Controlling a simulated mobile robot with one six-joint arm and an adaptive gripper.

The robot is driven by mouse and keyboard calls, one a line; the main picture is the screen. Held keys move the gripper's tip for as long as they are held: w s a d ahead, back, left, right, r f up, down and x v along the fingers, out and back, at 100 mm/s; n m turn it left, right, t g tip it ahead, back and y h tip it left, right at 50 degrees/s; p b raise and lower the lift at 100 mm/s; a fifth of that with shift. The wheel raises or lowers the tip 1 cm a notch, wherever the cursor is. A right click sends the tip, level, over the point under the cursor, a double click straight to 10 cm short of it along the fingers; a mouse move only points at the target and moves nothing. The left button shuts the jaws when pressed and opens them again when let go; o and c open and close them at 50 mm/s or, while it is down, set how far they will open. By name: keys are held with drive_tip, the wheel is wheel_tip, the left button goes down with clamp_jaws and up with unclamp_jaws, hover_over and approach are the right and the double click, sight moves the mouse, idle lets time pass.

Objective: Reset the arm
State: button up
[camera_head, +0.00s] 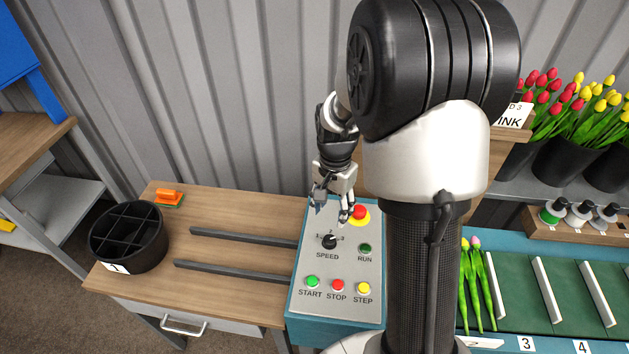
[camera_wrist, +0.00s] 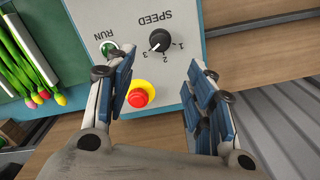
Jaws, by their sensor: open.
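My gripper (camera_head: 331,208) is open and empty above the upper part of the control panel (camera_head: 306,268). In the wrist view my gripper (camera_wrist: 158,103) has its two blue-padded fingers spread apart, with the red emergency button (camera_wrist: 139,96) on its yellow base showing between them. In the head view the red button (camera_head: 359,212) is just right of the fingers. The black speed knob (camera_wrist: 160,39) and green RUN button (camera_wrist: 108,48) lie beyond the fingertips. I cannot tell whether a finger touches the panel.
Tulips (camera_head: 477,285) lie in a slotted green tray (camera_head: 522,291) at right. Potted tulips (camera_head: 578,110) stand on a shelf behind.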

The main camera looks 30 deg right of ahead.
drive_tip(key=s+a+r+n+t, duration=0.1)
drive_tip(key=s+a+r+n, duration=0.25)
drive_tip(key=r, duration=0.35)
drive_tip(key=s+a+r+n+t, duration=0.1)
drive_tip(key=s+a+r+n, duration=0.1)
drive_tip(key=s+a+r, duration=0.35)
drive_tip(key=s+a+r+n+t, duration=0.2)
drive_tip(key=s+r+n, duration=0.3)
drive_tip(key=s, duration=0.5)
drive_tip(key=shift+s+a+r+n+t, duration=0.2)
drive_tip(key=shift+s+a+n+t, duration=0.15)
drive_tip(key=shift+a+n, duration=0.5)
